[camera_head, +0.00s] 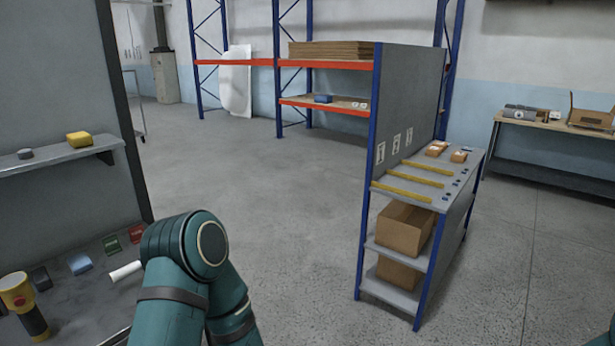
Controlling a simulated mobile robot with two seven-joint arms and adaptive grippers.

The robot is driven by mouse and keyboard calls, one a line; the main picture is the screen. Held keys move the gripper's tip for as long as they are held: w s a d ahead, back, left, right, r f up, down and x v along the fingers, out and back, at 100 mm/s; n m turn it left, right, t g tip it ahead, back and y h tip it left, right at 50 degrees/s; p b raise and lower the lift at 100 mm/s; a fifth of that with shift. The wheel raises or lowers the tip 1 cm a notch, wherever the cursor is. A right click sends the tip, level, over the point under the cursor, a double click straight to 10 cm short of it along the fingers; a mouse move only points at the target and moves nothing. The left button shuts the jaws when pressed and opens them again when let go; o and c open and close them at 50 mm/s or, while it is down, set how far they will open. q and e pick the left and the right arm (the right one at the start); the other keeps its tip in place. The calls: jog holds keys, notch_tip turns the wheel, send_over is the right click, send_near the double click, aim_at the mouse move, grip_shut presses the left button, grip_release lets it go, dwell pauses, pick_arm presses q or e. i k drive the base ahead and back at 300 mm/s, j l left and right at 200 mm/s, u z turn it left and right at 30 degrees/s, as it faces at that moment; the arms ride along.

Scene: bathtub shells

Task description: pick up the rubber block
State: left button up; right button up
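I cannot tell for sure which item is the rubber block. Several small block-like pieces lie on the bench at the left: a dark one (40,278), a blue one (80,264), a green one (111,244) and a red one (136,233). On the wall shelf above are a yellow block (79,139) and a small grey piece (25,154). My teal arm, bent at the elbow, stands in front of the bench's right end and hides part of it. Neither gripper shows in the head view.
A yellow-and-black torch-like item (22,304) and a white cylinder (125,271) are at the bench. A blue-legged rack (405,190) with cardboard boxes (404,228) stands right of centre. Open concrete floor (265,185) lies between. A side table (560,127) is at far right.

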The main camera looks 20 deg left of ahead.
aim_at(42, 282)
jog(key=i+l+u, duration=0.25)
jog(key=i+u, duration=0.2)
jog(key=i+l+u, duration=0.25)
jog(key=l+u, duration=0.25)
jog(key=j, duration=0.15)
